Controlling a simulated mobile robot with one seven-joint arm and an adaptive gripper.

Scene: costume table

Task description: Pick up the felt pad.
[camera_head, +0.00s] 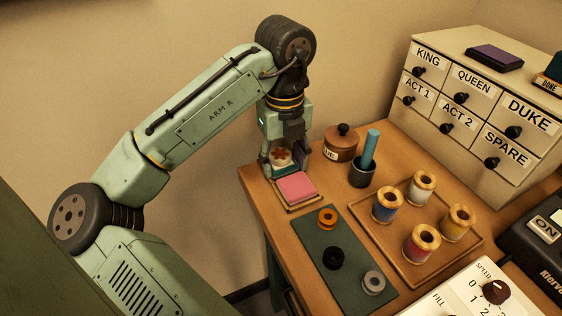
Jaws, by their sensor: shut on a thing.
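My gripper (284,165) points down at the table's far left corner. It is shut on a thin teal piece that looks like a pad (286,170), mostly hidden by the fingers. A pink square pad (297,187) lies in a small tan tray (304,207) just in front of and below the fingers. I cannot tell whether the teal piece touches the pink pad.
A brown lidded pot (341,145) and a dark cup with a teal stick (362,176) stand right of the gripper. A wooden tray (405,272) holds several thread spools. A labelled drawer cabinet (477,105) stands behind.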

